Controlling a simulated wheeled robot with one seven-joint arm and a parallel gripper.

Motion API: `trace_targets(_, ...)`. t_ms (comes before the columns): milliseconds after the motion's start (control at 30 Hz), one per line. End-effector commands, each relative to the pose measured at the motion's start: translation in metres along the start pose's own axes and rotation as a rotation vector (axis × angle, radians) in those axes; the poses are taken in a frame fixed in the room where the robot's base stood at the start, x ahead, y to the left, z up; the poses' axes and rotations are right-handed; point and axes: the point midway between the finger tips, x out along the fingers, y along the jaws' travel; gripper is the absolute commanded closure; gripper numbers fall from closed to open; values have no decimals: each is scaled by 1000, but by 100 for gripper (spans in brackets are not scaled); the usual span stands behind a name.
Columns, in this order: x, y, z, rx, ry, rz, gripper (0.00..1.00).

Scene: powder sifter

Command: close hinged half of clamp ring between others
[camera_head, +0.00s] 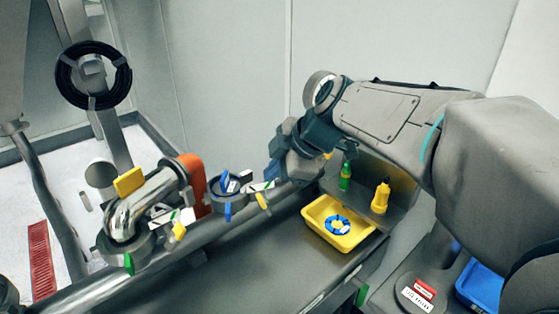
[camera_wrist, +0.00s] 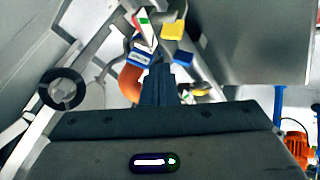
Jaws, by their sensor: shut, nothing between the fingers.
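A grey metal clamp ring (camera_head: 232,196) with blue tabs sits on the rail in the middle of the head view. A white tag and a yellow tab (camera_head: 263,201) are at its right. Another ring (camera_head: 118,243) sits at the left, around the foot of the shiny bent pipe, with a green tab below. My gripper (camera_head: 272,170) is shut and empty, just right of the blue-tabbed ring. In the wrist view my gripper (camera_wrist: 159,72) points towards a blue tab (camera_wrist: 145,58) and a yellow tab (camera_wrist: 173,30). I cannot tell whether it touches them. The hinged half's position is unclear.
An orange pipe piece (camera_head: 191,180) stands between the rings. A yellow tray (camera_head: 312,213) with a blue ring (camera_head: 337,225) lies on the bench at right. A green bottle (camera_head: 346,177) and a yellow bottle (camera_head: 381,198) stand behind it. A black cable coil (camera_head: 62,75) hangs at upper left.

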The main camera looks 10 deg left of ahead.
Motion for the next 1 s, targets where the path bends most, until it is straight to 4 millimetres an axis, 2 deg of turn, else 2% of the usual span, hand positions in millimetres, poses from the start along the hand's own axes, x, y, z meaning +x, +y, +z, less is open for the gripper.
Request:
trace_targets(200, 42, 0, 0, 3, 0, -6, 100)
trace_targets(400, 67, 0, 0, 2, -1, -3, 100)
trace_targets(1000, 81, 0, -4, -26, 14, -16, 100)
